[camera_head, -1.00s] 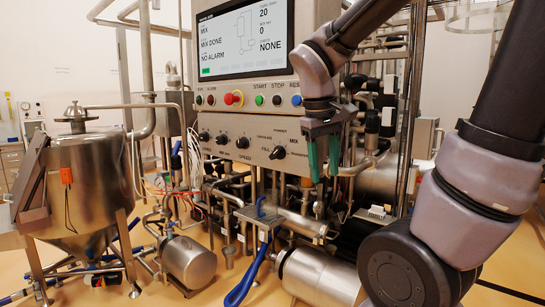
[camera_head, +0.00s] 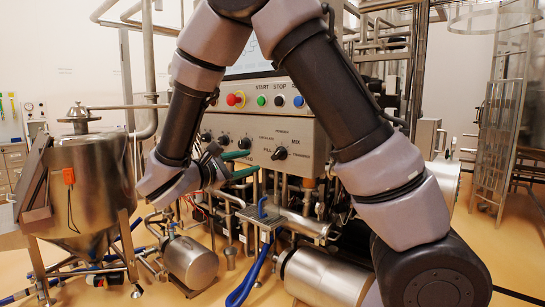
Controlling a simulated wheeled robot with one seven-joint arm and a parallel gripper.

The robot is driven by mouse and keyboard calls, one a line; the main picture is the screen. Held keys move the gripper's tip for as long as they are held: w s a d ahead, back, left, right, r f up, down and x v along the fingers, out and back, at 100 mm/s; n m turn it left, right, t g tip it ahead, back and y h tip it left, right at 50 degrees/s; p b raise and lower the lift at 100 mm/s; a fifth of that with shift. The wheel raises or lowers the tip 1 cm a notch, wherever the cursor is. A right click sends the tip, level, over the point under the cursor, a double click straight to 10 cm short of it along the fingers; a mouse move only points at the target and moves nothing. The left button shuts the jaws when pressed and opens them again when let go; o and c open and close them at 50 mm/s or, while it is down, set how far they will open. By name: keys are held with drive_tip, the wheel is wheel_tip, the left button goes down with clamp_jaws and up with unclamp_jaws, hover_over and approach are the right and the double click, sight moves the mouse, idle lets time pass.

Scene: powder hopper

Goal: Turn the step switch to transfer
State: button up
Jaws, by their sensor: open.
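The step switch (camera_head: 279,153) is a black knob on the sloping metal front of the control panel, at its right part. Small labels ring it, with FILL at its left, MIX at its right and TRANSFER at its lower right. I cannot tell for sure which label its pointer faces. My gripper (camera_head: 253,162) is at the left of the switch, with its two green fingers pointing right towards it. The fingers are apart with nothing between them, and they appear short of the knob.
Smaller black knobs (camera_head: 223,140) sit left of the switch, partly behind my gripper. A red emergency button (camera_head: 236,99) and coloured buttons line the panel above. My arm hides most of the screen (camera_head: 256,64). A steel hopper (camera_head: 85,180) stands at left; pipes crowd below the panel.

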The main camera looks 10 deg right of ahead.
sight(275, 154)
drive_tip(key=x, duration=1)
drive_tip(key=shift+w+d, duration=0.2)
drive_tip(key=shift+d, duration=0.05)
clamp_jaws()
